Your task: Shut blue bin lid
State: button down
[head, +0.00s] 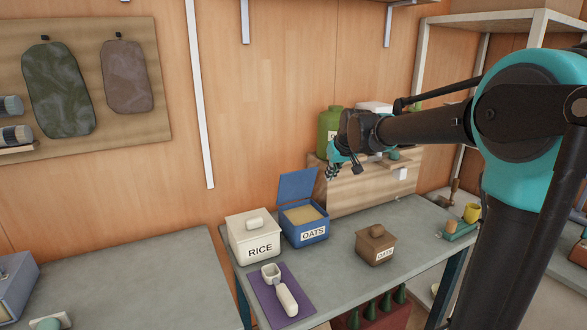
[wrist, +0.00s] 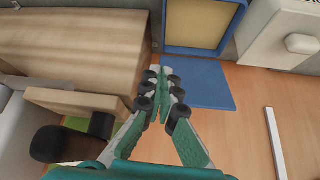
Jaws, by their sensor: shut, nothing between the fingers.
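The blue bin (head: 304,234) labelled OATS stands on the grey table with pale contents showing. Its blue lid (head: 297,185) is open, raised at the back of the bin and leaning backward. In the wrist view the lid (wrist: 207,84) is a flat blue panel beside the bin's open top (wrist: 233,30). My gripper (head: 333,174) is above and to the right of the lid in the head view. In the wrist view my gripper (wrist: 164,76) is shut and empty, its fingertips overlapping the lid's left edge in the picture. I cannot tell whether they touch.
A white RICE bin (head: 252,239) stands close to the left of the blue bin. A brown OATS box (head: 375,247) stands to the right. A white scoop (head: 280,290) lies on a purple mat (head: 300,304) in front. A wooden riser (head: 345,192) stands behind, with a green container (head: 328,133).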

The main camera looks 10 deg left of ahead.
notch_tip(320, 180, up, 8)
jog(key=n+y, duration=0.1)
jog(key=n, duration=0.1)
send_over(295, 183)
jog(key=w, duration=0.2)
jog(key=x, duration=1)
jog(key=shift+s+d+f, duration=0.35)
jog(key=shift+s+d, duration=0.15)
jog(key=shift+s, duration=0.25)
jog(key=shift+s+d+f, duration=0.3)
jog(key=shift+s+d, duration=0.2)
jog(key=shift+s, duration=0.25)
jog(key=shift+s, duration=0.1)
